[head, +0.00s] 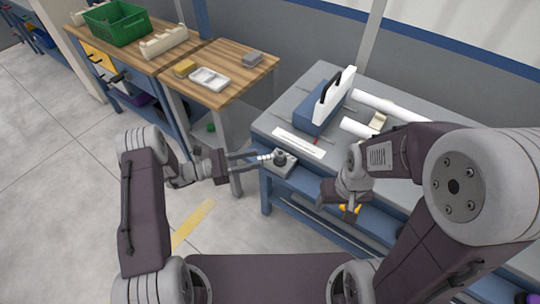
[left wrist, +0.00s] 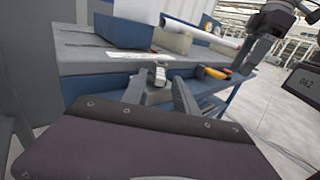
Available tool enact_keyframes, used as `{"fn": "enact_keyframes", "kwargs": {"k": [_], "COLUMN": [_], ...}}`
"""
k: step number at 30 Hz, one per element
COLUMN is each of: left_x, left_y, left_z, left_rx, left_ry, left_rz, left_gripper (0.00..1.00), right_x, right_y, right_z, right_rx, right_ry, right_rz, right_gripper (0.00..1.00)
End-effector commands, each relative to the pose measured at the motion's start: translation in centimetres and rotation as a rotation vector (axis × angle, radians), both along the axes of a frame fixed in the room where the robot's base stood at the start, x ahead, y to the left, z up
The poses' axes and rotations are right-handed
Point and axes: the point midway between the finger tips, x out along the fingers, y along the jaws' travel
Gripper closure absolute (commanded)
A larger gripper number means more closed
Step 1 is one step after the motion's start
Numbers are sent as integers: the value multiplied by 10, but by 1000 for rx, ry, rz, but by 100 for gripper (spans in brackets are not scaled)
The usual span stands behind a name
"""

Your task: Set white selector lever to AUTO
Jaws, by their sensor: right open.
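The white selector lever (head: 265,157) sticks out to the left from a dark round knob on a small grey selector base (head: 283,167) at the near left corner of the grey workbench. My left gripper (head: 257,159) is open, with its fingers pointing at the knob and the lever between them. In the left wrist view the lever (left wrist: 160,76) stands between the two spread fingertips (left wrist: 159,88), with gaps on both sides. I cannot read any AUTO mark. My right gripper (head: 350,207) is open and hangs at the bench's front edge, right of the selector, apart from it.
The grey workbench (head: 275,118) holds a blue block with a white panel (head: 333,95), white pipes (head: 392,106) and a white label strip (head: 299,142). A wooden table (head: 235,85) with a white tray (head: 209,79) and green crate (head: 117,23) stands behind left.

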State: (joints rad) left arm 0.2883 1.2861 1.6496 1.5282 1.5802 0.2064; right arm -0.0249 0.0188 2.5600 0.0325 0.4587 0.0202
Motion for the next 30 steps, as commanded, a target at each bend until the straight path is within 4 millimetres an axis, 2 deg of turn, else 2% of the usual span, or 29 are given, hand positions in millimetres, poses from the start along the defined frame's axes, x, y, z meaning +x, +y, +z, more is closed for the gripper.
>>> {"fn": "enact_keyframes", "kwargs": {"k": [3, 9, 12, 19, 20, 23, 24, 30], "left_x": [5, 14, 15, 16, 16, 16, 16, 16], "left_y": [-27, -57, -64, -65, -65, -65, -65, -65], "left_z": [0, 0, 0, 0, 0, 0, 0, 0], "left_rx": [1, 1, 1, 1, 1, 1, 1, 1], "left_ry": [0, -1, -1, -1, -1, -1, -1, -1], "left_rz": [-5, -3, -2, 0, 0, 0, 0, 0], "left_gripper": [65, 65, 65, 65, 67, 95, 100, 100], "right_x": [0, 0, 0, 0, 0, 0, 0, 0], "right_y": [0, 0, 0, 0, 0, 0, 0, 0], "right_z": [2, 3, 3, 3, 3, 3, 3, 3], "right_rx": [0, 0, 0, 0, 0, 0, 0, 0], "right_ry": [0, 0, 0, 0, 0, 0, 0, 0], "right_rz": [0, 0, 0, 0, 0, 0, 0, 0], "right_gripper": [35, 35, 35, 35, 35, 35, 35, 35]}}
